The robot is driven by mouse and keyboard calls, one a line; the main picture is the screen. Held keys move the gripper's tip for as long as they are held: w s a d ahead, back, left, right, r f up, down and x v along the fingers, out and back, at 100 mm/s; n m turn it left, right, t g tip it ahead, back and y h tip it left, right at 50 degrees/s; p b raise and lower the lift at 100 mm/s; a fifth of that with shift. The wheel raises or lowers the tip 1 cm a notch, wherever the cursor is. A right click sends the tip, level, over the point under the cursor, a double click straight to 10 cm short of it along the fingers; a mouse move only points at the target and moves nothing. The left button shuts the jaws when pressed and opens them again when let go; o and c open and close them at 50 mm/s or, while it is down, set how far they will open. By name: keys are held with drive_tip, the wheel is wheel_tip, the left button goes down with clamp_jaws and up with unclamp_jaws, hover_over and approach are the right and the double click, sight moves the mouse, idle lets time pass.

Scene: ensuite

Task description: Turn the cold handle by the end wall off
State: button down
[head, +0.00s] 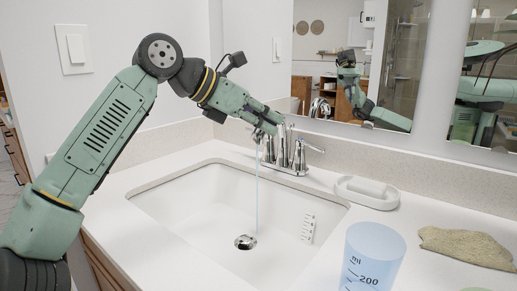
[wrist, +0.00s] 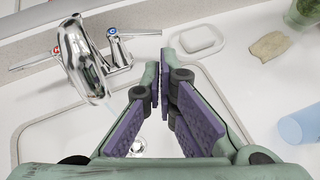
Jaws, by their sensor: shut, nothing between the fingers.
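The chrome tap (head: 282,150) stands behind the sink, and a thin stream of water (head: 257,190) falls from it into the basin. In the wrist view its spout (wrist: 80,60) is at the left. The blue-marked cold handle (wrist: 113,40) is right of the spout, its lever pointing right; it also shows in the head view (head: 299,150). A red-tipped handle (wrist: 30,63) is left of the spout. In the head view my gripper hides part of the tap.
The white sink basin (head: 180,195) lies below my arm. A soap dish (head: 366,192), a blue measuring cup (head: 372,255) and a beige cloth (head: 465,245) are on the counter at the right. The mirror (head: 340,80) and backsplash stand close behind the tap.

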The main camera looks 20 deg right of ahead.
wheel_tip(320, 180, down, 2)
drive_tip(key=w+a+y, duration=0.1)
drive_tip(key=w, duration=0.1)
approach(316, 148)
drive_tip(key=w+d+f, duration=0.1)
drive_tip(key=d+f, duration=0.3)
drive_tip(key=f, duration=0.1)
drive_tip(key=shift+w+p, duration=0.3)
drive_tip(key=shift+p, duration=0.15)
drive_tip(key=shift+d+f, duration=0.1)
drive_tip(key=shift+d, duration=0.1)
drive_tip(key=d+p, duration=0.1)
drive_tip(key=s+d, duration=0.1)
drive_tip(key=shift+d+p, duration=0.3)
drive_tip(key=shift+p, duration=0.05)
drive_tip(key=shift+d, duration=0.25)
drive_tip(key=shift+w+a, duration=0.1)
